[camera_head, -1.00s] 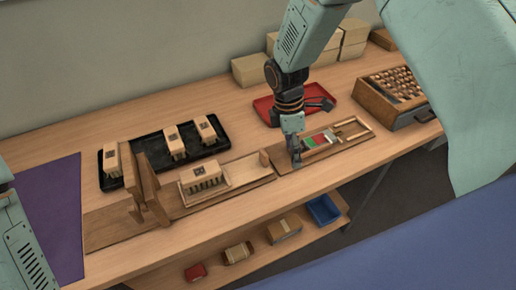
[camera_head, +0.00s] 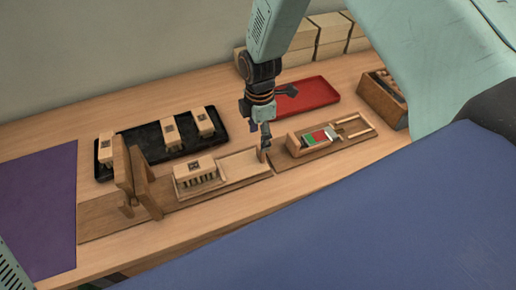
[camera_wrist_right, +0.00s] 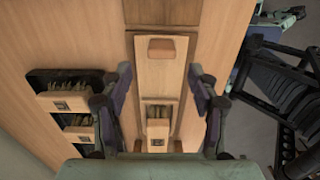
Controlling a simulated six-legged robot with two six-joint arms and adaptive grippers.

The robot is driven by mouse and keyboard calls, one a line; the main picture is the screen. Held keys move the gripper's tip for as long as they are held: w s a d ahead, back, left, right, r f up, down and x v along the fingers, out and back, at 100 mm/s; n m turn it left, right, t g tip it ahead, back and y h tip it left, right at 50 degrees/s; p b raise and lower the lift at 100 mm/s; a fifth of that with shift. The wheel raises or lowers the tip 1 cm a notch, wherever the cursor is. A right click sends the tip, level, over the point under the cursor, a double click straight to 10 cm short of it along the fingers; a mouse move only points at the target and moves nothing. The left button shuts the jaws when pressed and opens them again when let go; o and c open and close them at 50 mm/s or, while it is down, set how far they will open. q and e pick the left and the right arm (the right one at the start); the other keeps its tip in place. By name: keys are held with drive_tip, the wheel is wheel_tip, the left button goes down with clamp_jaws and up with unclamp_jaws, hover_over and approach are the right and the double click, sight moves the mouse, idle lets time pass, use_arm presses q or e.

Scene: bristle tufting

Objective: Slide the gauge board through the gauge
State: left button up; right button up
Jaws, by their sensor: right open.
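The gauge board (camera_head: 238,166) is a pale wooden board on a brown base, with an upright end block (camera_head: 261,154) at its right end. A brush block (camera_head: 195,170) with dark bristles sits at its left part. The gauge (camera_head: 135,182), upright wooden plates, stands at the base's left end. My right gripper (camera_head: 266,138) points down over the board's right end, close to the end block. In the right wrist view the end block (camera_wrist_right: 161,48) and board (camera_wrist_right: 160,78) lie between its spread fingers (camera_wrist_right: 162,85), with nothing held. My left gripper is out of view.
A black tray (camera_head: 150,135) with several brush blocks lies behind the gauge. A red tray (camera_head: 312,97) and a wooden fixture with a green and red piece (camera_head: 318,138) are to the right. A purple mat (camera_head: 38,205) covers the left end.

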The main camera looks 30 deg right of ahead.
drive_tip(key=f, duration=0.6)
drive_tip(key=shift+s+d+f, duration=0.15)
drive_tip(key=shift+d, duration=0.1)
drive_tip(key=shift+a+f, duration=0.2)
drive_tip(key=shift+f, duration=0.3)
drive_tip(key=shift+s+d, duration=0.1)
drive_tip(key=shift+d, duration=0.1)
drive_tip(key=shift+c, duration=0.7)
drive_tip(key=shift+w+a, duration=0.15)
drive_tip(key=shift+w, duration=0.05)
drive_tip(key=c, duration=0.4)
clamp_jaws()
